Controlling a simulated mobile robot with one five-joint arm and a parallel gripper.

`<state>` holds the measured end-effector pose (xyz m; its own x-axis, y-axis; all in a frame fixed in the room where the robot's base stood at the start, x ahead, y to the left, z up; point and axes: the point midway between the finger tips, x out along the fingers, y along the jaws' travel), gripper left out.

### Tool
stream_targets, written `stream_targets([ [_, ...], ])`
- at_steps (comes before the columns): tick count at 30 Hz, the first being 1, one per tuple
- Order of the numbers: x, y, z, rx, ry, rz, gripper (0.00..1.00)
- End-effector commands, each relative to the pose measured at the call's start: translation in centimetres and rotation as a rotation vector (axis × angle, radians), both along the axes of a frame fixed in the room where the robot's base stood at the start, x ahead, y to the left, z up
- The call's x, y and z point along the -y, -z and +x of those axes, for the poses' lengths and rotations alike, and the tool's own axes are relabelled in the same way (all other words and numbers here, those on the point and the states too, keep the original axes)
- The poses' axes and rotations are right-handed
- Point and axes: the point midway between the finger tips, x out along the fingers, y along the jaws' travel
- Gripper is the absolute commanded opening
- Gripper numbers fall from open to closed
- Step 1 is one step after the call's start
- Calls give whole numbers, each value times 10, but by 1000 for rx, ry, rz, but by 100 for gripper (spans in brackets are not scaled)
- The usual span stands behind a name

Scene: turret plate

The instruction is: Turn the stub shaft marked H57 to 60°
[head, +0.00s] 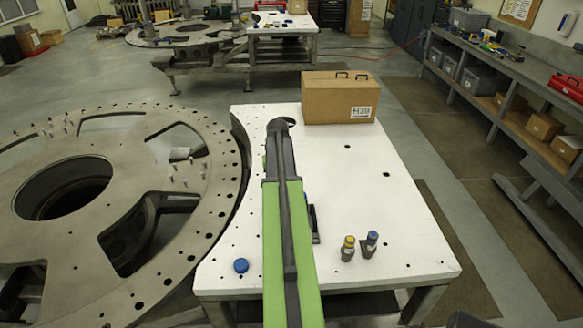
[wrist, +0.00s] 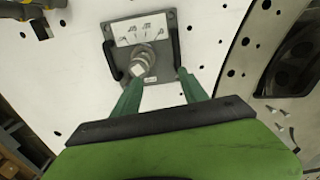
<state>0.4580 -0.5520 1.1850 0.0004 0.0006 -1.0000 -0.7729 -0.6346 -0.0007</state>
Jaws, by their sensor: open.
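The stub shaft (wrist: 141,64) shows in the wrist view, with a pale squared end, on a grey mounting plate (wrist: 170,72) with a dark handle at each side. A white scale panel (wrist: 138,29) with small marks sits behind the shaft; I cannot read H57 or the angle. My gripper (wrist: 160,74) is open, its two green fingers pointing at the plate. The shaft appears ahead of the fingertips, nearer the left one; I see no grip on it. In the head view my green arm hides most of the plate and the gripper; only a dark part (head: 314,222) shows.
The white table (head: 370,215) carries a cardboard box (head: 338,98) at the back, a yellow-topped bottle (head: 348,248) and a blue-topped one (head: 369,244) at right, and a blue cap (head: 241,265) at left. The large turret plate (head: 205,215) borders the table's left. The table's right side is mostly clear.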

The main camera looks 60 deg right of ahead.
Motion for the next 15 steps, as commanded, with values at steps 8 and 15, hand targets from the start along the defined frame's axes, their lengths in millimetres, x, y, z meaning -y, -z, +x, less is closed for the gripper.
stream_targets([
  [8,26,-13,-39,0,69,0,51],
  [15,25,-3,-38,0,67,0,51],
])
